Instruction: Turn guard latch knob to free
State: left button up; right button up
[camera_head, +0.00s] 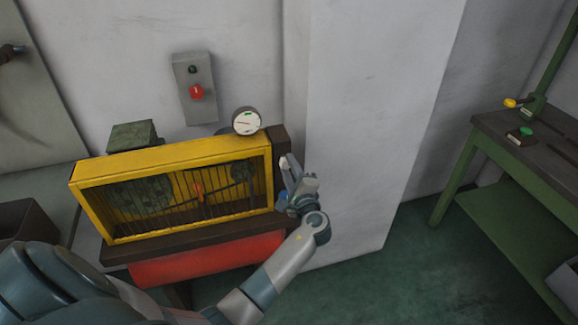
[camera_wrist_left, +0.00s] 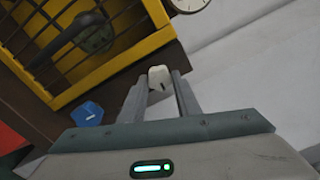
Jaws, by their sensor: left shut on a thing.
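My left gripper (camera_head: 287,168) is at the right end of the yellow barred guard (camera_head: 172,147). In the left wrist view, the left gripper (camera_wrist_left: 158,82) is shut on a small cream knob (camera_wrist_left: 159,75) with a short dark mark on its face. The knob sits between the fingertips, beside the dark end post of the guard's machine (camera_head: 278,143). A blue knob (camera_wrist_left: 88,113) is on the dark body to the left of the fingers, apart from them. My right gripper is out of view.
A round dial gauge (camera_head: 246,121) stands above the guard's right end. A wall box with a red knob (camera_head: 196,92) hangs behind. A pale pillar (camera_head: 375,130) is close to the right of my left gripper. A green bench (camera_head: 455,185) stands at far right.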

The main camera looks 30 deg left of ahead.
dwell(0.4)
pick_arm(q)
jog(key=o, duration=1.1)
jog(key=shift+d+f, duration=0.1)
jog(key=shift+d, duration=0.05)
jog(key=shift+b+v, duration=2.8)
jog(key=shift+v, duration=5.85)
